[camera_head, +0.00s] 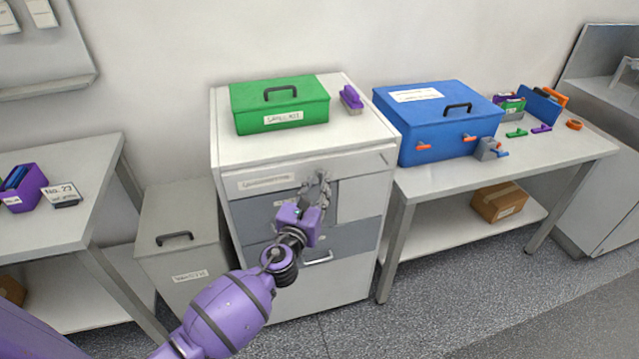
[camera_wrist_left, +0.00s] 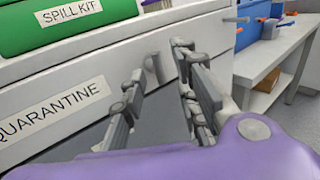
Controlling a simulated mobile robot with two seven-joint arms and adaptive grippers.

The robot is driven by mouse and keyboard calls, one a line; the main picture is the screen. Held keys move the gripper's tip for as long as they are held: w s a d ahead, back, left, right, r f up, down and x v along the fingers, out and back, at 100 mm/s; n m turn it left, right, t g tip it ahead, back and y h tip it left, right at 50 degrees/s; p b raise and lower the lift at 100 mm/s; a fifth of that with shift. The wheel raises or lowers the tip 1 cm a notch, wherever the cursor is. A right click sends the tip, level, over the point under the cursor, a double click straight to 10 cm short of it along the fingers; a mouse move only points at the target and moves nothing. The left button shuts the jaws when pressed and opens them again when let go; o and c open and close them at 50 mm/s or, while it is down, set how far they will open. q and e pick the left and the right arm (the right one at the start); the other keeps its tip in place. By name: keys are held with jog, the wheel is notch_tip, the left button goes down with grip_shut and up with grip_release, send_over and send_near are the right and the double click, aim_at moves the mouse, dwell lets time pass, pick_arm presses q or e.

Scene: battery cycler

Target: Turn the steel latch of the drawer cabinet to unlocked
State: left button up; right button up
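The drawer cabinet (camera_head: 230,158) is white with grey drawer fronts and stands in the middle of the head view. My left gripper (camera_head: 319,180) is in front of its upper part, right of the drawer label. In the left wrist view the fingers of my left gripper (camera_wrist_left: 160,62) are spread apart. A small grey metal piece, which looks like the steel latch (camera_wrist_left: 153,70), shows on the cabinet front between the fingertips. I cannot tell whether the fingers touch it or which way it is turned. In the head view the gripper hides it. My right gripper is in neither view.
A table with a blue box (camera_head: 440,122) stands to the right. A lidded grey bin (camera_head: 178,240) stands left of the cabinet. The floor in front right is clear.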

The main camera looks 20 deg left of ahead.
pick_arm(q)
jog(key=shift+w+a, duration=0.1)
jog(key=shift+w, duration=0.85)
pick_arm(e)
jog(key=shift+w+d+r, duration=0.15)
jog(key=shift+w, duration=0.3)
pick_arm(q)
jog(key=shift+c, duration=0.3)
